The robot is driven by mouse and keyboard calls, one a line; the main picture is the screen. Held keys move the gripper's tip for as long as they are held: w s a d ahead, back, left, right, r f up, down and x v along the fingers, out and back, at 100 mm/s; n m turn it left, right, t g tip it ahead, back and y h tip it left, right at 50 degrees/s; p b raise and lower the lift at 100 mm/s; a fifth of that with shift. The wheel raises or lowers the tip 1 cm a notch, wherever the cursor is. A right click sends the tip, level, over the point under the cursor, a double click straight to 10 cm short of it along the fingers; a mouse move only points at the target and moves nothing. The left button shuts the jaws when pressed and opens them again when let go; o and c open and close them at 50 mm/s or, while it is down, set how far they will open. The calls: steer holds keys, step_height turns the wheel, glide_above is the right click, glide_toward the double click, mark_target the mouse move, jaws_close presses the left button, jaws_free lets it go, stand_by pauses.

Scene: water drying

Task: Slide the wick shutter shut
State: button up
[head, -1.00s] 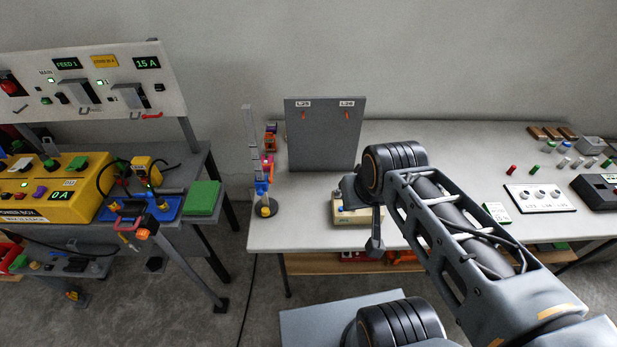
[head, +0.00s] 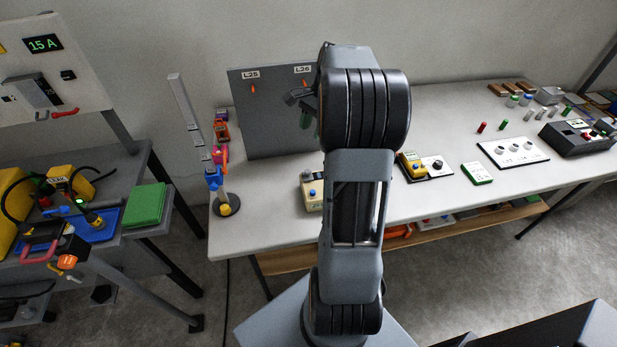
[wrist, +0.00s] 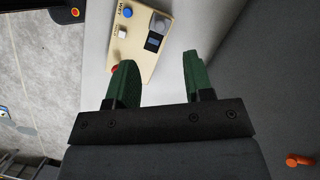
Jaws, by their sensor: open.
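My gripper (wrist: 158,62) is open and empty in the wrist view, its two green fingers wide apart. A beige box (wrist: 142,62) lies beyond the fingertips, with a blue button, a white button, a red knob, a dark window and a grey round part. The left fingertip overlaps the box's near edge in the picture; I cannot tell contact. In the head view the beige box (head: 312,194) sits on the table left of my arm, and the gripper (head: 303,108) is partly hidden behind the arm, before the grey panel. I cannot make out the wick shutter for certain.
The grey upright panel (head: 265,135), tagged L25 and L26, has orange pegs. A stand with coloured clips (head: 226,209) is left of it. A yellow device (head: 412,164), a green-edged card (head: 477,173) and a white board (head: 513,150) lie right on the pale table (head: 450,205).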

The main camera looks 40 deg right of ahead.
mark_target(308, 171)
steer(key=f, duration=0.5)
steer(key=a+f+m+b, duration=0.1)
steer(key=f, duration=0.4)
steer(key=f+m, duration=0.1)
steer(key=f, duration=0.5)
steer(key=shift+a+y, duration=0.3)
steer(key=shift+r, duration=0.1)
jaws_close()
